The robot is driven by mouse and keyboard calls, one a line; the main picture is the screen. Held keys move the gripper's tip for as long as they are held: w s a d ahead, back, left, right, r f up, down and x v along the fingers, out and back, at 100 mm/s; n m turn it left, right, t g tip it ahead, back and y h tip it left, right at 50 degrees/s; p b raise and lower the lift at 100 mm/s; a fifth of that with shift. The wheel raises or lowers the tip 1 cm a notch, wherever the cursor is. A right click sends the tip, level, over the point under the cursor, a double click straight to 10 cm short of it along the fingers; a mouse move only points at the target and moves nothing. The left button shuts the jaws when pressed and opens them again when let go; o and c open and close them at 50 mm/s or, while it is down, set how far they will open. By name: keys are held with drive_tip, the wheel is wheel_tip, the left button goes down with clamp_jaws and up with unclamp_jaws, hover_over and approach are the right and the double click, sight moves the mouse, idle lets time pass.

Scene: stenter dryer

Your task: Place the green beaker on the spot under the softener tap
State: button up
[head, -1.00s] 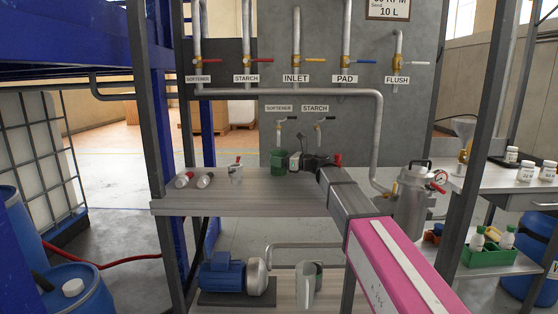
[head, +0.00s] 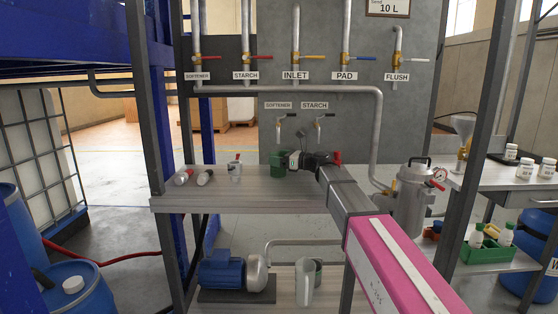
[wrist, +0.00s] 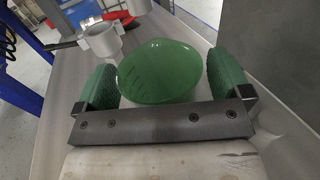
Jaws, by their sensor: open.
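The green beaker (head: 277,164) stands upright at the back of the grey shelf, below the small softener tap (head: 280,124). In the wrist view the beaker (wrist: 158,75) is seen from above, between the two green finger pads of my gripper (wrist: 163,68). The pads are spread on either side, with a gap visible on the right; on the left the gap is narrow. My gripper (head: 293,160) reaches the beaker from the right in the head view and partly covers it. The spot under the beaker is hidden.
The starch tap (head: 318,127) is right of the softener tap. A metal pot (head: 410,195) stands at right. The shelf's front left is clear.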

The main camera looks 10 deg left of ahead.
drive_tip(key=d, duration=0.4)
drive_tip(key=s+d, duration=0.1)
drive_tip(key=d, duration=0.3)
drive_tip(key=s+d, duration=0.1)
drive_tip(key=d, duration=0.2)
drive_tip(key=shift+d+r, duration=0.4)
